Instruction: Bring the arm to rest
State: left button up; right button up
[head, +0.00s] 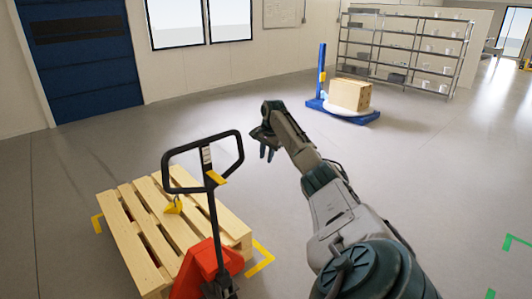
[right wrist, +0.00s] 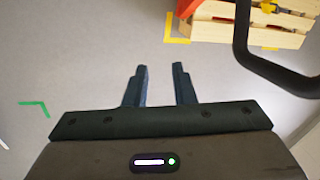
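My right arm (head: 335,215) reaches up from the bottom right in the head view. Its gripper (head: 267,152) is held out over the grey floor, to the right of the black pallet jack handle (head: 240,150). In the right wrist view the two dark fingers of this gripper (right wrist: 160,85) stand apart with only bare floor between them, so it is open and empty. The jack handle also shows at the right of the wrist view (right wrist: 243,45), apart from the fingers. My left gripper is not in view.
A wooden pallet (head: 125,240) with a red pallet jack (head: 208,268) stands at lower left. A cardboard box (head: 350,94) sits on a blue-based machine (head: 367,118) at the back, near grey shelving (head: 400,48). Open floor lies between.

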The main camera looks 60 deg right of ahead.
notch_tip(320, 180, up, 9)
jog(key=s+b, duration=0.1)
jog(key=b, duration=0.2)
jog(key=shift+s+a+f, duration=0.15)
jog(key=shift+s+a, duration=0.1)
jog(key=shift+a, duration=0.05)
